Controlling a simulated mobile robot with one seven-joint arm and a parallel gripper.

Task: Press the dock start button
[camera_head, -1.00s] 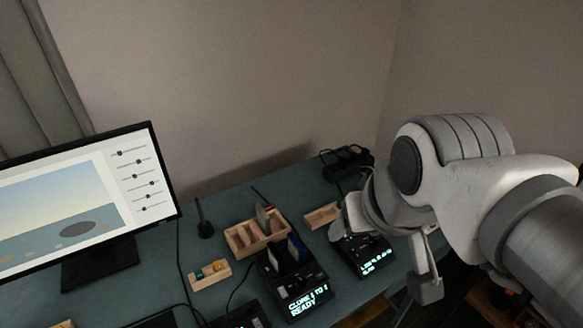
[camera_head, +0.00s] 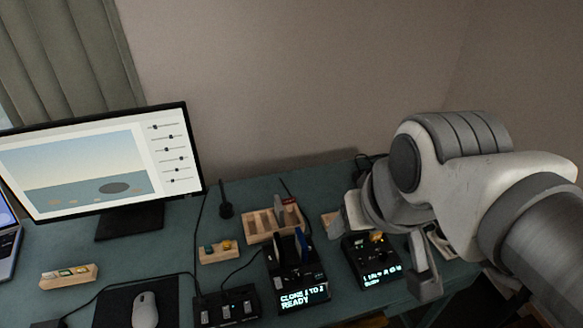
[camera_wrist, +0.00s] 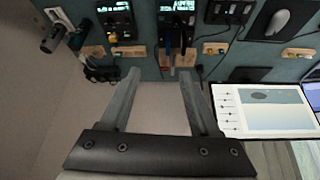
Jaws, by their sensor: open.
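The black dock (camera_head: 287,278) stands on the table, with two upright drives in its top and a lit display (camera_head: 303,298) reading "CLONE 1 TO 1 READY" or similar. The dock also shows upside down at the top of the wrist view (camera_wrist: 177,20). Its start button is too small to make out. My gripper (camera_head: 390,240) is open and empty, above and right of the dock in the head view, over a second black device. In the wrist view the open fingers (camera_wrist: 158,75) point toward the table, apart from the dock.
The second black device (camera_head: 371,268) with a lit display stands right of the dock. A wooden tray (camera_head: 262,238), a small wooden block (camera_head: 219,257) and a switch box (camera_head: 228,308) surround the dock. A monitor (camera_head: 175,150), mouse (camera_head: 145,310) and cables lie left.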

